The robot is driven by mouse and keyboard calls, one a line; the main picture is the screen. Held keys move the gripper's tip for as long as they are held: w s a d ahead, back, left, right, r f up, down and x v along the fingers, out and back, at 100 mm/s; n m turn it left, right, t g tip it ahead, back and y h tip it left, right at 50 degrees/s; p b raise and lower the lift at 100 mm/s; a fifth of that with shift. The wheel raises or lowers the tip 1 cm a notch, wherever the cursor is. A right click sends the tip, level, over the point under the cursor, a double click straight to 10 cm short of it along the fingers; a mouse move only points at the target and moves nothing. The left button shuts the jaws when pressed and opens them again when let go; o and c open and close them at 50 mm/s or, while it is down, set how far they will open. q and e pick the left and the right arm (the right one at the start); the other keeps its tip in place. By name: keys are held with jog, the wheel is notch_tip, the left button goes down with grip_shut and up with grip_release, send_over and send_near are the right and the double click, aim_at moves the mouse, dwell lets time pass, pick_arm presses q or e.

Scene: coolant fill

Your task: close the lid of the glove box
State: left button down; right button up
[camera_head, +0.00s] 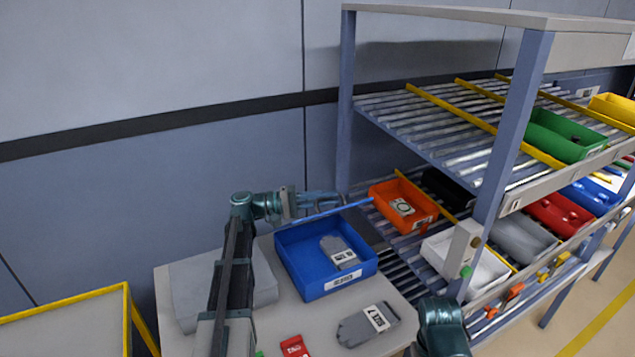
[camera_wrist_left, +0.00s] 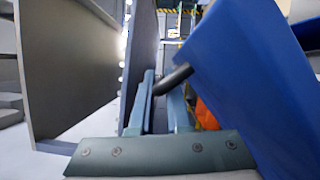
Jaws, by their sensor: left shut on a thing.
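The blue glove box (camera_head: 290,262) stands open-topped on the table, with a grey glove (camera_head: 338,250) inside. Its blue lid (camera_head: 330,212) is raised at the back and shows almost edge-on; it also shows as a large tilted blue panel in the left wrist view (camera_wrist_left: 245,75). My left gripper (camera_head: 328,197) is at the lid's upper edge, shut on a dark peg-like handle (camera_wrist_left: 172,80) that sticks out from the lid. My right arm shows at the bottom right, but its gripper is out of view.
A second grey glove (camera_head: 365,325) and a red item (camera_head: 294,346) lie on the table (camera_head: 328,318) in front of the box. A grey block (camera_head: 185,290) is left of the box. A rack with an orange bin (camera_head: 420,222) stands close on the right.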

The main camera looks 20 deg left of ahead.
pick_arm(q)
jog(key=s+d+f+m+y+b, duration=0.1)
jog(key=s+d+f+m+b, duration=0.1)
jog(key=f, duration=0.5)
jog(key=s+d+f+m+y+b, duration=0.2)
jog(key=s+d+f+m+b, duration=0.1)
jog(key=d+f+m+b, duration=0.1)
notch_tip(320, 180, down, 4)
jog(key=shift+s+d+r+m+g+b, duration=0.2)
jog(key=shift+s+m+g+b, duration=0.15)
jog(key=shift+m+b, duration=0.55)
jog(key=c, duration=1.2)
grip_release()
jog(key=shift+f, duration=0.1)
jog(key=shift+o, duration=0.2)
jog(key=shift+a, duration=0.1)
